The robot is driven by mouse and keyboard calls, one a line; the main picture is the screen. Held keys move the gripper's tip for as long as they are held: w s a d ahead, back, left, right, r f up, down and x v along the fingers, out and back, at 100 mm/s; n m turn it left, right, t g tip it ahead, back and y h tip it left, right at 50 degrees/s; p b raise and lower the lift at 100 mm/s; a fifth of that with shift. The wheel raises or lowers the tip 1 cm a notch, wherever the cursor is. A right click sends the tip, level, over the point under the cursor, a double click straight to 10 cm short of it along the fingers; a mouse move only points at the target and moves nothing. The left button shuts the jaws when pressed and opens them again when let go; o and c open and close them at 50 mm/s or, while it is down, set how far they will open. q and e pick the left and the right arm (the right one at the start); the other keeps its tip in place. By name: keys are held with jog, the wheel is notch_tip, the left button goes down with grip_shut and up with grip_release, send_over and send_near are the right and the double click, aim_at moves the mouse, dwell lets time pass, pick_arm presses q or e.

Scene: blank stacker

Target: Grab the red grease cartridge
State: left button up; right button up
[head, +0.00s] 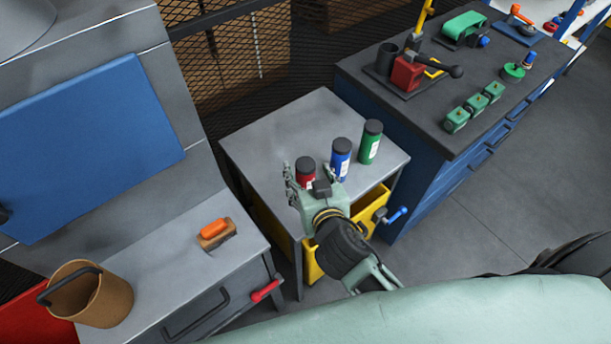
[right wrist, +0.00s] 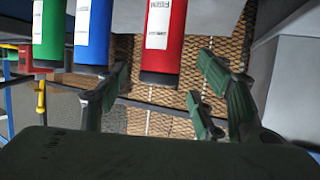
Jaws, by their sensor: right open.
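The red grease cartridge (head: 306,168), with a black cap and white label, stands on the grey top of a small cabinet (head: 275,128). My right gripper (head: 304,184) is in front of it and hides its lower part. In the right wrist view the red cartridge (right wrist: 165,35) appears inverted, in line with the gap between the open fingers of my right gripper (right wrist: 160,85). The fingers are empty; I cannot tell whether any touches it. My left gripper is not in view.
A blue cartridge (head: 341,158) and a green cartridge (head: 370,142) stand close to the right of the red one. A yellow drawer (head: 372,208) is below. A dark workbench (head: 420,120) with tools is at right. A brown bucket (head: 102,300) is at lower left.

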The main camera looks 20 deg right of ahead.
jog(key=shift+x, duration=1.15)
grip_shut()
jog(key=shift+r, duration=0.1)
